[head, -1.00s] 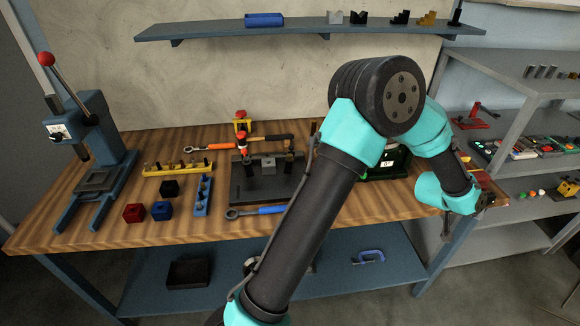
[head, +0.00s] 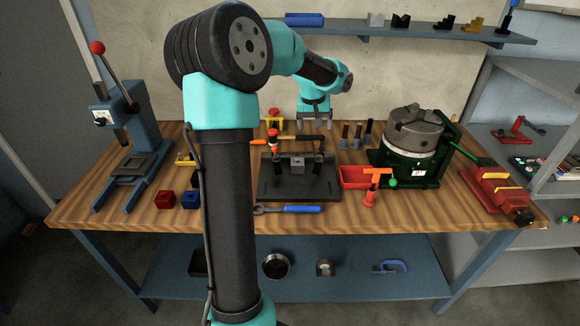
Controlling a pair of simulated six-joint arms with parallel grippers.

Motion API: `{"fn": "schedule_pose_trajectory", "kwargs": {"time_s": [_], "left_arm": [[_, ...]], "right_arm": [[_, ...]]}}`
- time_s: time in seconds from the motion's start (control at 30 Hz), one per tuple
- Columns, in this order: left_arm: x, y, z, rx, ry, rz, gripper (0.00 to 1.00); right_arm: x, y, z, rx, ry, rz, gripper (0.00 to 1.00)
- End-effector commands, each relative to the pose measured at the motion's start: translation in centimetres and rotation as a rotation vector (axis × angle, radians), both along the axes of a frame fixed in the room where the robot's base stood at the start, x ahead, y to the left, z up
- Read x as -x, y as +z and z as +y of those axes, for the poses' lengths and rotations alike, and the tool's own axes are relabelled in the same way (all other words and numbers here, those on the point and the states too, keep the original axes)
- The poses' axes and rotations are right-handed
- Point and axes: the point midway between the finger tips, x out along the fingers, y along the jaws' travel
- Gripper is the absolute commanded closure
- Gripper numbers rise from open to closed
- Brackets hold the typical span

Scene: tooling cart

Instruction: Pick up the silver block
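A small silver-grey block (head: 297,163) sits on the dark fixture plate (head: 325,190) in the middle of the bench, between the plate's clamps. Another light grey block (head: 376,19) stands on the wall shelf. My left arm rises from the bottom, left of centre, and bends over to the right. My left gripper (head: 315,124) points down with its fingers apart and nothing seen between them. It appears above and behind the fixture plate, apart from both grey blocks. My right gripper is not in view.
A red bin (head: 352,178), a green-based chuck (head: 412,135) and a red vise (head: 495,185) stand to the right. A blue press (head: 130,140) and red cube (head: 164,200) are at left. A blue-handled wrench (head: 290,209) lies in front of the plate.

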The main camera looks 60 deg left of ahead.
Motion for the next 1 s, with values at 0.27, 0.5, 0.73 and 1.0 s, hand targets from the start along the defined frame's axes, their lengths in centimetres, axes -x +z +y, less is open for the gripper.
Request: {"fn": "schedule_pose_trajectory", "kwargs": {"time_s": [0.27,0.5,0.73,1.0], "left_arm": [[4.5,-0.9,2.3,0.016,0.133,0.125,0.17],[4.4,-1.0,2.2,0.016,0.129,0.123,0.17],[4.3,-2.9,2.4,0.017,0.127,0.126,0.17],[3.9,-7.5,2.8,0.018,0.128,0.126,0.17]], "right_arm": [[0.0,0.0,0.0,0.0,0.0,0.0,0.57],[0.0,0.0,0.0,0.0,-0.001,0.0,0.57],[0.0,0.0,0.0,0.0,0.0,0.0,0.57],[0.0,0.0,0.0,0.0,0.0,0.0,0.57]]}}
